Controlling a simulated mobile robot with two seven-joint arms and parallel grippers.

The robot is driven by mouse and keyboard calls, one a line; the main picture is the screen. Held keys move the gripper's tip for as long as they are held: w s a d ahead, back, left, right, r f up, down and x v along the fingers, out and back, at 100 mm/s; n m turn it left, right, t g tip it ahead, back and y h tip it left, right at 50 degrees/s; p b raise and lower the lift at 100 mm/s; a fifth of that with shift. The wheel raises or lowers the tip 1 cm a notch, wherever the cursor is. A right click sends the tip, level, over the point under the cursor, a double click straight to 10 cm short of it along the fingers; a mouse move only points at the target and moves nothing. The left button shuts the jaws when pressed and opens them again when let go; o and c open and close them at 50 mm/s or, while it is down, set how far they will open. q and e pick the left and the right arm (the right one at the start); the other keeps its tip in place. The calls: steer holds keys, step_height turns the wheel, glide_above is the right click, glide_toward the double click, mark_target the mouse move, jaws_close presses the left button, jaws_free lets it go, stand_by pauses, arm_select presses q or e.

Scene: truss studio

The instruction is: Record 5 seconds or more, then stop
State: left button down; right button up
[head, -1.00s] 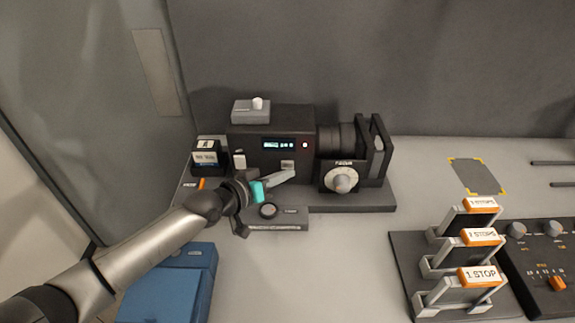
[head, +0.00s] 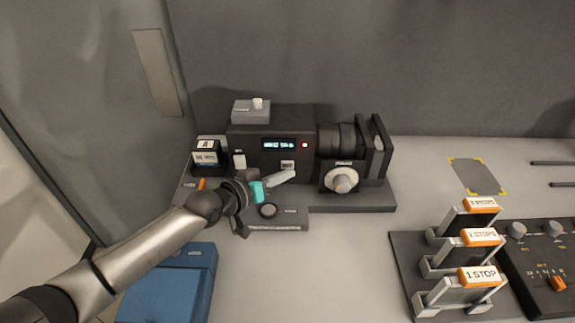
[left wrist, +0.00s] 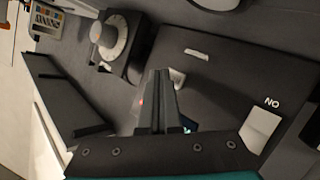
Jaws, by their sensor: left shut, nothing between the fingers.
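The dark camera (head: 270,150) stands on a grey base plate, with its lens (head: 337,138) pointing right. A small lit display (head: 279,145) is on its near side; its text is too small to read. A red light (head: 305,145) glows beside it and also shows in the left wrist view (left wrist: 141,102). A pale button (head: 288,164) sits below the display. My left gripper (head: 292,175) is shut and empty, its fingertips close to this button. In the left wrist view the fingertips (left wrist: 160,75) are beside a pale button (left wrist: 177,77); contact cannot be told. My right gripper is out of view.
A focus dial (head: 341,180) is at the lens. A grey box with a knob (head: 252,110) sits on top of the camera. A labelled black block (head: 206,156) is at left, a blue case (head: 170,285) in front. Filter holders (head: 465,255) and a control panel (head: 545,265) stand right.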

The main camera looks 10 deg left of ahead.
arm_select(q)
steer(key=shift+w, duration=0.1)
stand_by(0.3)
steer(key=shift+w+a+b, duration=0.1)
steer(key=shift+w+b, duration=0.25)
steer(key=shift+b, duration=0.05)
steer(key=shift+w+b, duration=0.35)
steer(key=shift+b, duration=0.1)
stand_by(0.4)
stand_by(0.4)
steer(key=shift+s+r+p, duration=0.1)
steer(key=shift+s+p, duration=0.45)
steer(key=shift+p, duration=0.2)
steer(key=shift+s, duration=0.25)
